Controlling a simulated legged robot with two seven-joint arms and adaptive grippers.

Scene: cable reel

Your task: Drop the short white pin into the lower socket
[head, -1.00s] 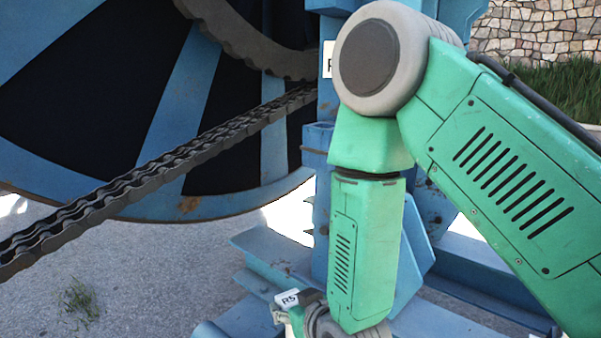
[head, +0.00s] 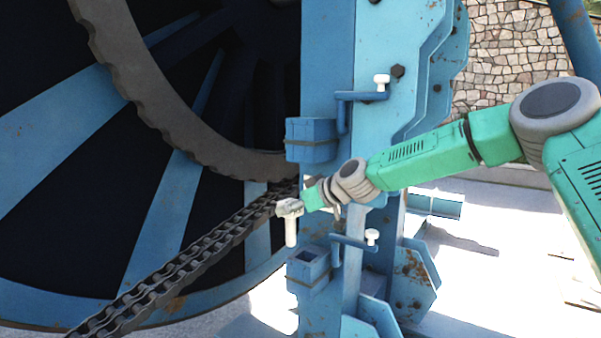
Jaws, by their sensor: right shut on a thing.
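The short white pin (head: 291,233) hangs upright from my right gripper (head: 289,207), with its lower end free in the air. My right gripper is shut on the top of the pin; its fingers are small and hard to make out. The lower socket (head: 308,270) is a blue, open-topped square box on the blue post. The pin is above it and slightly to its left in the picture, apart from it. My left gripper is not in view.
A similar upper blue socket (head: 311,140) sits on the post (head: 328,60) above my gripper. White-knobbed blue brackets (head: 362,95) stand beside both sockets. A chain (head: 190,265) runs diagonally just left of the pin, in front of the big blue reel (head: 60,115).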

